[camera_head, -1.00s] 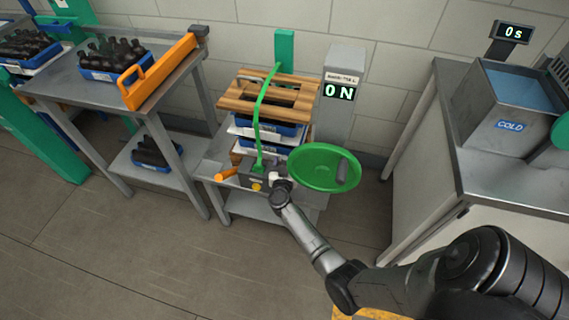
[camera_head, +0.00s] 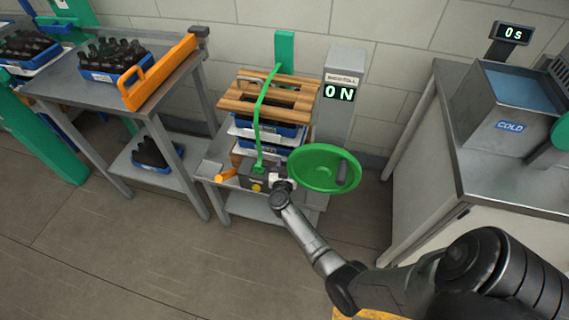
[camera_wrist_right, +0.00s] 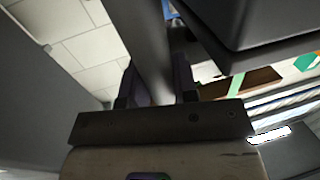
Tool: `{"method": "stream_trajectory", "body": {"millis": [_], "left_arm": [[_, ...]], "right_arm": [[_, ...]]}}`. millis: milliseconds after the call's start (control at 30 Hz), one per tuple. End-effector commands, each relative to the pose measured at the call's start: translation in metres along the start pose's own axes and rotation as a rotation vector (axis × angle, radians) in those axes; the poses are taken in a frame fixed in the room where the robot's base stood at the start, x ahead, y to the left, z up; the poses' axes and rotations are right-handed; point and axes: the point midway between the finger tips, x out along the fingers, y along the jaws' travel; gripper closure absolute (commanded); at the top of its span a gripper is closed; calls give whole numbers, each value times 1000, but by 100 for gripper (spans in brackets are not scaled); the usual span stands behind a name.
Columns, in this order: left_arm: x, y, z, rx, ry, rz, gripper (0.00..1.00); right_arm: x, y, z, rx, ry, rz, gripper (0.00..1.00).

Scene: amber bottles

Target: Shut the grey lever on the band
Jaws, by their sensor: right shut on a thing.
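A green band (camera_head: 257,115) runs over a slatted wooden lid (camera_head: 262,96) on a stack of blue crates (camera_head: 262,130). It meets a dark grey tensioner box (camera_head: 250,179) at the front of the stand. My right gripper (camera_head: 279,184) is at the right side of this box, low beside the green wheel. In the right wrist view, a grey bar, which looks like the grey lever (camera_wrist_right: 148,45), passes between the fingers of my right gripper (camera_wrist_right: 155,88), which is shut on it. In the head view the lever is hidden at the gripper. My left gripper is out of view.
A green handwheel (camera_head: 318,168) stands just right of my right gripper. An orange handle (camera_head: 226,174) sticks out left of the box. A table with bottle crates (camera_head: 112,62) is left. A counter with a cold basin (camera_head: 518,92) is right.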

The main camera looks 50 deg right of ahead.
Motion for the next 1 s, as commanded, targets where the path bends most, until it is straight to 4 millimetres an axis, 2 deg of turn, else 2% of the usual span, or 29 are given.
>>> {"method": "stream_trajectory", "body": {"millis": [167, 700, 1000], "left_arm": [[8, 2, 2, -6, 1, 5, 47], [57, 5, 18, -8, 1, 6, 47], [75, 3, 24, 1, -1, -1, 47]], "right_arm": [[-6, -1, 3, -10, 50, -2, 100], [-48, -9, 10, -84, 422, -12, 100], [-61, -12, 14, -109, 556, -15, 100]]}}
